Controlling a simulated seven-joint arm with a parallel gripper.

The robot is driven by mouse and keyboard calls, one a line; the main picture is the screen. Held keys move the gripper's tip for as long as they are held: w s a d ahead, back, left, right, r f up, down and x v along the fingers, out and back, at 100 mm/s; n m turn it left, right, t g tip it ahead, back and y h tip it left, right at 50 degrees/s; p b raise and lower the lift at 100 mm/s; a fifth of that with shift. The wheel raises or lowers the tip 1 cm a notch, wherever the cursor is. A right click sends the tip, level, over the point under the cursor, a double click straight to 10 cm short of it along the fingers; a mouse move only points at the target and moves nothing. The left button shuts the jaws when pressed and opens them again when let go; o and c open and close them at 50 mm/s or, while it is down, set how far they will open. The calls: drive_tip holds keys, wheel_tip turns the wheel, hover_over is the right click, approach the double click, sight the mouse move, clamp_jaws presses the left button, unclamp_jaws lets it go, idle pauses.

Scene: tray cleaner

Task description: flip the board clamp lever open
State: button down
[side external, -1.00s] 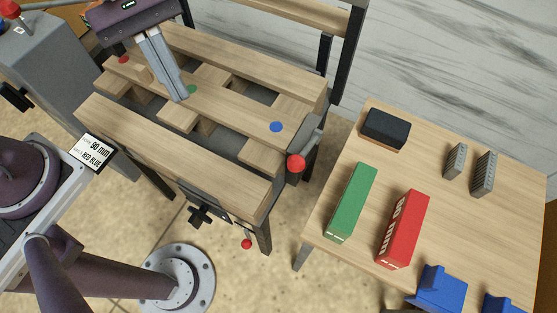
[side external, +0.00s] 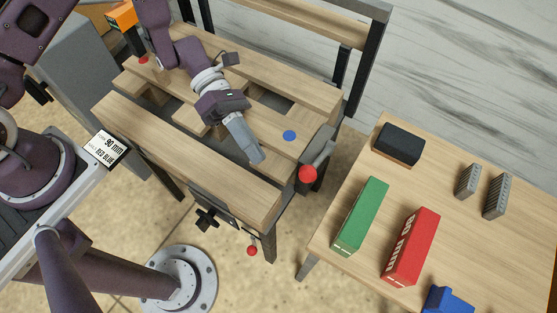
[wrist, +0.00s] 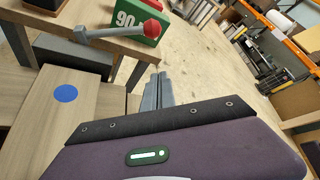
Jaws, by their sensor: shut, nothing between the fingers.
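The clamp lever with a red ball knob (side external: 307,174) is at the right end of the wooden workbench (side external: 190,140). In the wrist view its grey rod (wrist: 108,33) runs sideways to the red ball. My gripper (side external: 257,158) is over the bench's right part, left of the knob and apart from it, with its fingers pointing down and to the right. In the wrist view the fingertips (wrist: 160,78) are together and empty, below the red ball in the picture.
A side table (side external: 470,240) to the right holds a green block (side external: 360,215), a red block (side external: 410,245), a black block (side external: 399,144), grey pieces and a blue piece. Another red knob (side external: 251,250) hangs under the bench front. A blue dot (side external: 289,135) marks the bench top.

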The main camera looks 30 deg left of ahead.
drive_tip(key=x, duration=0.9)
drive_tip(key=w+r, duration=0.1)
drive_tip(key=w+d+r, duration=0.1)
drive_tip(key=r, duration=0.1)
drive_tip(key=shift+w, duration=0.25)
drive_tip(key=shift+a+r, duration=0.1)
drive_tip(key=w+r+n+g+h, duration=0.3)
drive_tip(key=w+r+n+g, duration=0.1)
drive_tip(key=w+r+n, duration=0.4)
drive_tip(key=shift+w+h, duration=0.3)
drive_tip(key=shift+w, duration=1.2)
